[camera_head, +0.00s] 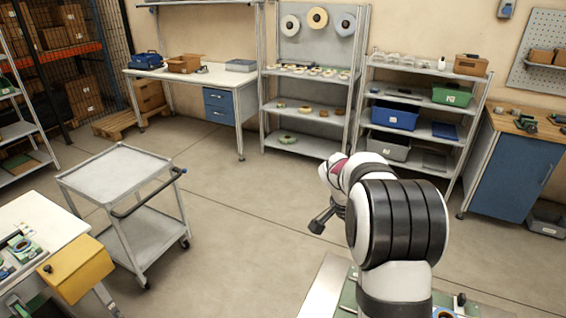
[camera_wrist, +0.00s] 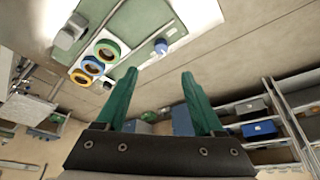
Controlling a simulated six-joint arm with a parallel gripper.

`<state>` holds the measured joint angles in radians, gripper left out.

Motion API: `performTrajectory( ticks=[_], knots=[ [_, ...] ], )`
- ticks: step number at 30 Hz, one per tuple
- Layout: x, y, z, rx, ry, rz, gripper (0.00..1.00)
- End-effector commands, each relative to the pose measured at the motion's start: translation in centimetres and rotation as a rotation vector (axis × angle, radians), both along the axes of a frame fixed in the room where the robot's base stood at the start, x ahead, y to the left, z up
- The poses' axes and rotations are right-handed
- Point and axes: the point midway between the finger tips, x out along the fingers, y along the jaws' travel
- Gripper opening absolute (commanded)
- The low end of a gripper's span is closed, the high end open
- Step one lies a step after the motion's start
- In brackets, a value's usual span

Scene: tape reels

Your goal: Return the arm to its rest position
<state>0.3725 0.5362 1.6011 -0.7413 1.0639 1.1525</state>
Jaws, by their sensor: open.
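My arm (camera_head: 398,225) rises at the right of the head view and is bent, its wrist end turned to the left. My gripper shows in the wrist view (camera_wrist: 158,98) with two green fingers spread wide and nothing between them. In the head view only a small dark part of the gripper end shows, above the floor. In the wrist view several tape reels, with a green reel (camera_wrist: 107,47), a blue reel (camera_wrist: 93,66) and an orange reel (camera_wrist: 81,77), lie in a row on a green board, apart from the fingers.
A grey cart (camera_head: 118,172) stands on the left, beside a white table with a yellow box (camera_head: 77,268). Shelves with reels (camera_head: 287,139) and bins (camera_head: 394,116) line the back wall. A blue cabinet (camera_head: 512,170) stands at right. The middle floor is clear.

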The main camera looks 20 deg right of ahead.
Motion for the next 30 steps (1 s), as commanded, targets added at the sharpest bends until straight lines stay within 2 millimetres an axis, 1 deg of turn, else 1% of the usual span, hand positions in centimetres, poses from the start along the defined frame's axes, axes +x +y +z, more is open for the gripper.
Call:
performTrajectory(
  ticks=[2, 3, 5, 6, 8, 9, 12, 13, 15, 18, 30],
  knots=[
    [-1.4, 2.9, 1.8, 0.035, 0.018, 0.074, 0.70],
    [-3.0, 5.4, 3.1, 0.070, 0.036, 0.144, 0.70],
    [-6.3, 9.9, 4.9, 0.137, 0.070, 0.280, 0.70],
    [-9.0, 13.0, 5.8, 0.188, 0.091, 0.382, 0.70],
    [-13.2, 17.2, 6.5, 0.261, 0.115, 0.536, 0.70],
    [-15.9, 19.6, 6.7, 0.309, 0.126, 0.636, 0.70],
    [-22.0, 24.2, 6.2, 0.409, 0.139, 0.856, 0.70],
    [-23.4, 25.1, 6.0, 0.434, 0.141, 0.907, 0.70],
    [-25.8, 26.6, 5.4, 0.473, 0.141, 1.001, 0.70],
    [-27.3, 27.6, 5.0, 0.499, 0.140, 1.063, 0.70],
    [-27.4, 27.6, 5.0, 0.501, 0.140, 1.065, 0.70]
  ],
)
